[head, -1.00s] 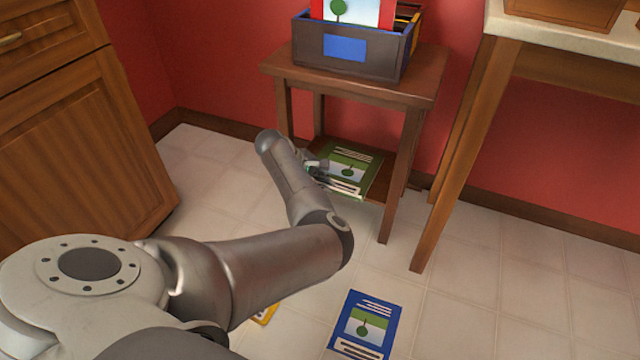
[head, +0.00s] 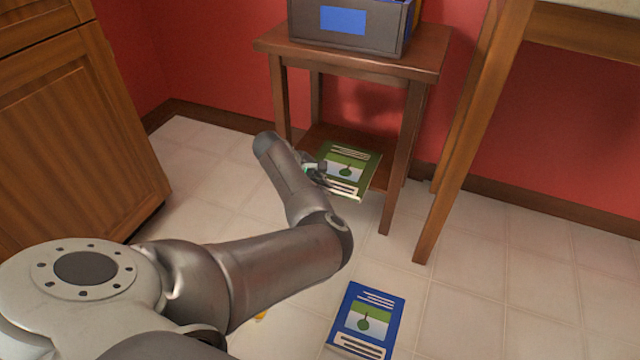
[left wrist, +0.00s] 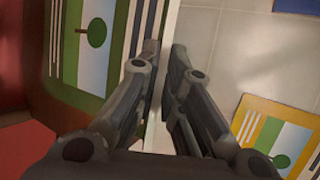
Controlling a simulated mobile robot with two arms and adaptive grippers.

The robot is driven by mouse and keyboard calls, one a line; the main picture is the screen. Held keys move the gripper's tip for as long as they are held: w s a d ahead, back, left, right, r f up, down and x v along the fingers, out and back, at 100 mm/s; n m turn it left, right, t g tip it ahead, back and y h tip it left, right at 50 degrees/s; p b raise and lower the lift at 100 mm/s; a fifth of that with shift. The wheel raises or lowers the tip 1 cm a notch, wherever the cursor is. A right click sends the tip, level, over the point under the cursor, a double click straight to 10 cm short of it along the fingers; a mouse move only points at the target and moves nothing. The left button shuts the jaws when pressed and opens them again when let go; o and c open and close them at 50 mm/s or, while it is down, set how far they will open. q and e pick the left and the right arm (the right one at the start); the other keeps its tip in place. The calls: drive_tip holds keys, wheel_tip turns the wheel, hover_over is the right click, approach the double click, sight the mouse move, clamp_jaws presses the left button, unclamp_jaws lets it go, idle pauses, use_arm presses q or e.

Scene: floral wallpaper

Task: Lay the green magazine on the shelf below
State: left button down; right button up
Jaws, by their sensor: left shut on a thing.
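The green magazine (head: 350,165) is at the lower shelf (head: 318,133) of the small wooden table, lying roughly flat with its cover up. I cannot tell whether it touches the shelf. My left gripper (head: 316,176) is shut on its near left edge. In the left wrist view the magazine (left wrist: 91,75) fills the left side, its edge between the two fingers (left wrist: 163,52). My right gripper is not in view.
A dark box (head: 345,30) with a blue label stands on the table top (head: 425,50). A blue magazine (head: 366,322) lies on the floor in front, and a yellow one (left wrist: 272,141) lies nearby. A cabinet (head: 75,140) is at left, a taller table's leg (head: 465,140) at right.

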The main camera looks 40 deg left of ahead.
use_arm(q)
drive_tip(key=c, duration=1.5)
unclamp_jaws()
drive_tip(key=v, duration=1.2)
drive_tip(key=shift+a, duration=0.1)
